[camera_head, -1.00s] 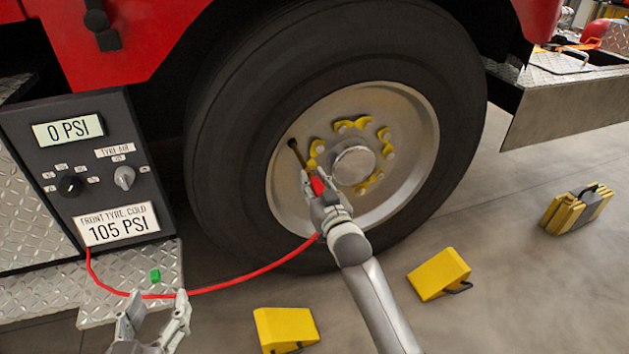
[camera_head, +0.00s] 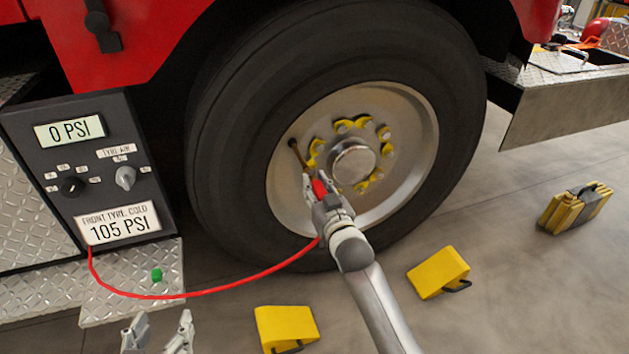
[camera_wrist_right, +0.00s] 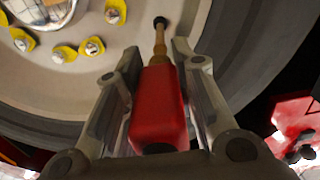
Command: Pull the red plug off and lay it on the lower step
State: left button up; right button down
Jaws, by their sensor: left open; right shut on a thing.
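The red plug (camera_head: 320,188) is at the wheel, at the end of a red hose (camera_head: 215,286) that runs from the dark panel. My right gripper (camera_head: 314,184) is shut on it. In the right wrist view the red plug (camera_wrist_right: 158,105) lies between both fingers, lined up with a brass valve stem (camera_wrist_right: 160,45) with a dark tip; whether they are joined I cannot tell. The lower step (camera_head: 130,295) is the diamond-plate ledge at lower left, with a small green piece (camera_head: 157,275) on it. My left gripper (camera_head: 158,330) is open and empty at the bottom edge, in front of the step.
The dark panel (camera_head: 85,165) reads 0 PSI above a 105 PSI label. Yellow chocks (camera_head: 285,325) and (camera_head: 438,272) lie on the floor near the tyre (camera_head: 225,150). Another yellow and black block (camera_head: 575,207) is at right. The floor between them is clear.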

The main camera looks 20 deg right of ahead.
jog(key=shift+s+p, duration=0.4)
jog(key=shift+s, duration=0.25)
pick_arm(q)
jog(key=s+a+f+g+y, duration=0.1)
jog(key=s+a+f+g, duration=0.1)
jog(key=s+f+g, duration=0.2)
jog(key=shift+s+f+p, duration=0.35)
jog(key=shift+s+f, duration=0.25)
jog(key=shift+f, duration=0.2)
pick_arm(e)
jog(key=shift+s+r, duration=0.1)
jog(key=shift+s, duration=0.45)
pick_arm(q)
jog(key=shift+a, duration=0.1)
